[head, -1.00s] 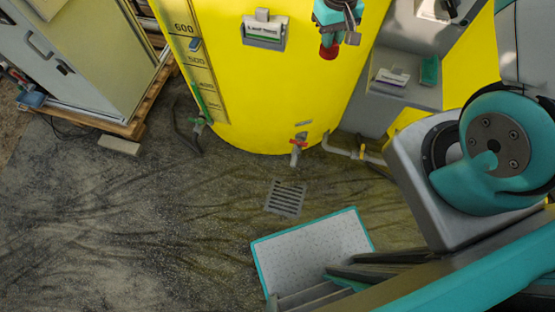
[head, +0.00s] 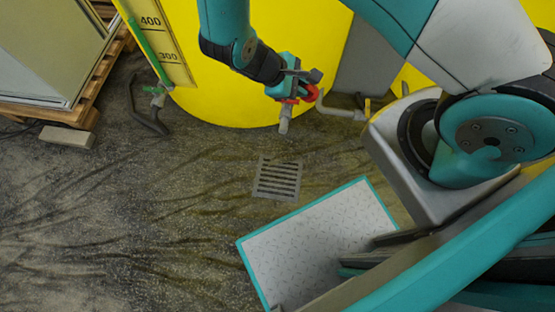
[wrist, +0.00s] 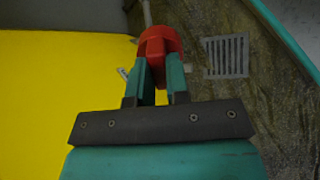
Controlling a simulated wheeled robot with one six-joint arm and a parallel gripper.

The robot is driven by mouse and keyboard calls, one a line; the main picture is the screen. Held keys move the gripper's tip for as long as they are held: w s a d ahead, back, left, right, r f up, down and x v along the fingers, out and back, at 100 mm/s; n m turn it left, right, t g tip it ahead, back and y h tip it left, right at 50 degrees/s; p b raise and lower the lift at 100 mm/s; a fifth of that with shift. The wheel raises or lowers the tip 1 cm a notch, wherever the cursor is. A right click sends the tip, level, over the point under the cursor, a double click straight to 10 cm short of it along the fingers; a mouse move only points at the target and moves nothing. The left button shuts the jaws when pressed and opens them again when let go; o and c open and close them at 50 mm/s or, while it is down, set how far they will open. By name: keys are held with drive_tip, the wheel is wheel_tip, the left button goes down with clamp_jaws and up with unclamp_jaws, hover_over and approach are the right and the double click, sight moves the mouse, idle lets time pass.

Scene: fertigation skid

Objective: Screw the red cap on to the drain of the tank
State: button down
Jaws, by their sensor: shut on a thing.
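The red cap (wrist: 160,42) is between the two green fingers of my gripper (wrist: 159,68) in the wrist view. In the head view the red cap (head: 312,93) shows at the end of my gripper (head: 304,90), beside the foot of the yellow tank (head: 215,90). The drain (head: 284,121) is a pale pipe end pointing down at the tank's base, just below and partly behind my gripper. Its upper part and red valve handle are mostly hidden. Whether the cap touches the drain cannot be told.
A grey pipe (head: 342,112) runs from the tank just right of the cap. A floor grate (head: 277,178) lies in front of the drain. A grey hose (head: 148,118) and a pallet (head: 85,85) stand left.

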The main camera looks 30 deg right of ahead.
drive_tip(key=a+f+n+t+h+b, duration=0.1)
drive_tip(key=f+n+t+b, duration=0.5)
drive_tip(key=f+b, duration=1)
drive_tip(key=a+f+n+t+h+b, duration=0.1)
drive_tip(key=a+f+n+t+b, duration=0.3)
drive_tip(key=f+b, duration=1.3)
drive_tip(key=shift+s+a+n+t+h+b, duration=0.25)
drive_tip(key=shift+n+t+b, duration=1.4)
drive_tip(key=shift+t, duration=1.55)
drive_tip(key=shift+w+d, duration=0.2)
drive_tip(key=shift+w+d, duration=0.2)
drive_tip(key=shift+w, duration=0.1)
drive_tip(key=shift+w+d+p, duration=0.4)
drive_tip(key=shift+w+p, duration=0.1)
drive_tip(key=shift+p, duration=0.55)
drive_tip(key=shift+r+m, duration=0.1)
drive_tip(key=shift+m, duration=0.15)
